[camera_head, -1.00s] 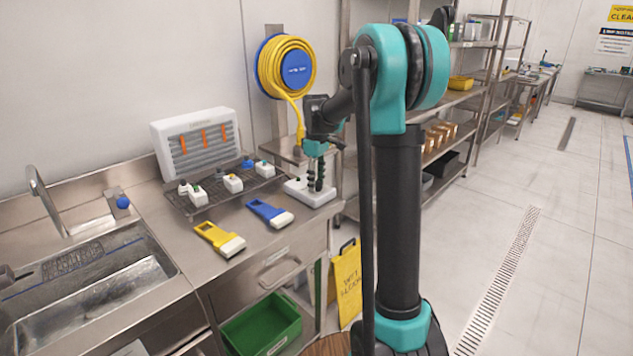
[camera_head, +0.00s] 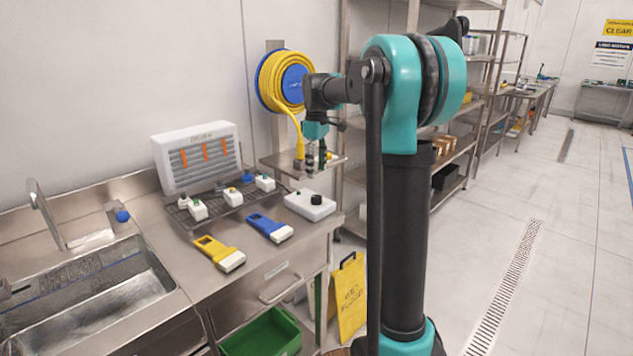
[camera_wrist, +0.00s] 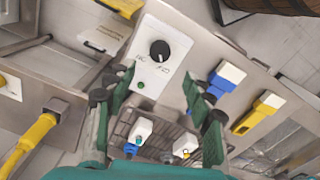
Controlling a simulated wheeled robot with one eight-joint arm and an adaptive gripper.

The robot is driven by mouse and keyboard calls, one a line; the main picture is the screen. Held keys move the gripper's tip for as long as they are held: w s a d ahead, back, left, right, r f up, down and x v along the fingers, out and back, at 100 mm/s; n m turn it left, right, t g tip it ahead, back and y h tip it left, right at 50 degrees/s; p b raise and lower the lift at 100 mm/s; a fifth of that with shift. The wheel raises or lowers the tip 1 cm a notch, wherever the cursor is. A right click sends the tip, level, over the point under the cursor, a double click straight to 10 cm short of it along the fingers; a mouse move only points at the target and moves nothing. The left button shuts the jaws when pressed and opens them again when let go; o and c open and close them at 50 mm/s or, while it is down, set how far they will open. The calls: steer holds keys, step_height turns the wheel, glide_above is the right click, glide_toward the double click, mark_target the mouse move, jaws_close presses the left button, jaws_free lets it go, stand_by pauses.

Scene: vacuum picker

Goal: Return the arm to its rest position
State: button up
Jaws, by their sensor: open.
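My gripper (camera_head: 316,158) is open and empty, raised above the white control box (camera_head: 310,205) on the steel counter. Its fingers do not touch the box. In the wrist view the two fingers of my gripper (camera_wrist: 160,108) are spread apart, with the box and its black knob (camera_wrist: 160,50) seen beyond them. A small green light shows on the box. My arm reaches left from its column over the counter's right end.
Small white units stand on a dark rack (camera_head: 182,216). A yellow hose (camera_head: 265,88) hangs on the wall behind my gripper. Steel shelves (camera_head: 478,60) stand behind the arm. The right floor is clear.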

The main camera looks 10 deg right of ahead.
steer(key=shift+r, duration=0.95)
steer(key=s+d+f+m+t, duration=0.2)
steer(key=s+f+m, duration=0.3)
steer(key=s+f, duration=0.7)
steer(key=s+d+f+m+t, duration=0.2)
steer(key=s+f+m, duration=0.3)
steer(key=s+f, duration=0.7)
steer(key=s, duration=0.6)
steer(key=shift+s, duration=0.4)
